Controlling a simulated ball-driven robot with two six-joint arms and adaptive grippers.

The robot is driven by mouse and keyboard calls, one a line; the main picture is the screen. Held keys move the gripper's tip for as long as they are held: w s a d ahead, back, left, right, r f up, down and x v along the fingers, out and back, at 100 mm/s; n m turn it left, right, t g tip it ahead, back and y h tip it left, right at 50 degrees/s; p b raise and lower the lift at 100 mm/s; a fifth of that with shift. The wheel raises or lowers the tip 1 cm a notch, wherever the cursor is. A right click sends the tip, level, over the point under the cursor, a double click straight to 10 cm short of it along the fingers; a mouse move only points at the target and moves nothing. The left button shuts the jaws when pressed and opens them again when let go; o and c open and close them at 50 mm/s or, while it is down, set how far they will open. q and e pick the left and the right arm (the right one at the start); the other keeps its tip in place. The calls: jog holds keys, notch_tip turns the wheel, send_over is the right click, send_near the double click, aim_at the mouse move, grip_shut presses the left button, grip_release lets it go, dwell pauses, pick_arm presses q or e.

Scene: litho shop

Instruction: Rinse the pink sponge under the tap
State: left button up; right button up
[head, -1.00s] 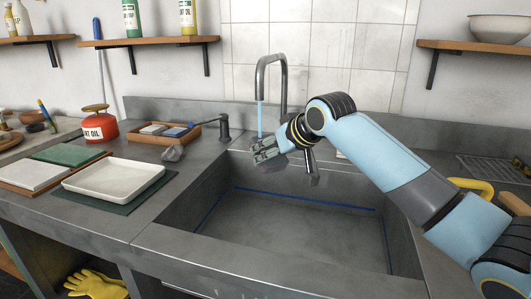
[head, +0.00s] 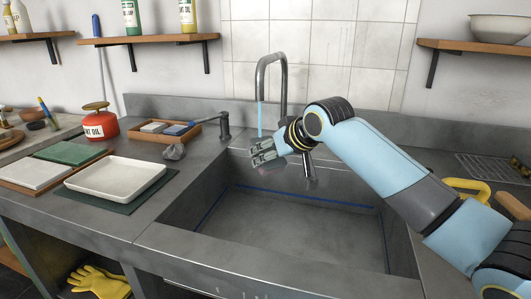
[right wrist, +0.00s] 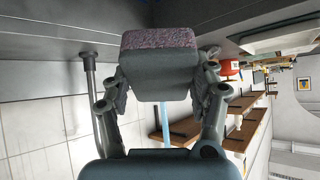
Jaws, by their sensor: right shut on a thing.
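My right gripper (head: 262,153) is over the back of the sink (head: 300,240), just under the tap (head: 284,85). A thin blue stream of water (head: 260,115) runs from the spout down to the gripper's fingers. In the right wrist view, the gripper (right wrist: 160,85) is shut on the pink sponge (right wrist: 158,62), a block with a speckled pinkish face and a grey-green side. The stream (right wrist: 180,130) shows behind the sponge there; I cannot tell whether it wets it. My left gripper is not in view.
A white tray (head: 116,180) on a dark mat, a grey lump (head: 173,152), a wooden tray of small blocks (head: 192,137) and a red oil can (head: 98,122) stand left of the sink. A pump (head: 224,124) stands at its back corner. The basin's middle is clear.

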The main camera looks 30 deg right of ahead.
jog(key=shift+s+d+r+p, duration=0.1)
jog(key=shift+s+r+p, duration=0.15)
jog(key=shift+s+p, duration=0.5)
jog(key=s+p, duration=0.1)
jog(key=s, duration=0.1)
jog(key=s+p, duration=0.2)
jog(key=shift+s+d, duration=0.2)
jog(key=shift+s, duration=0.1)
jog(key=shift+s+f+p, duration=0.15)
jog(key=shift+s+p, duration=0.4)
jog(key=shift+s, duration=0.2)
jog(key=p+v, duration=0.6)
jog(key=p, duration=0.2)
jog(key=shift+s+d, duration=0.15)
jog(key=shift+d, duration=0.05)
dwell(0.5)
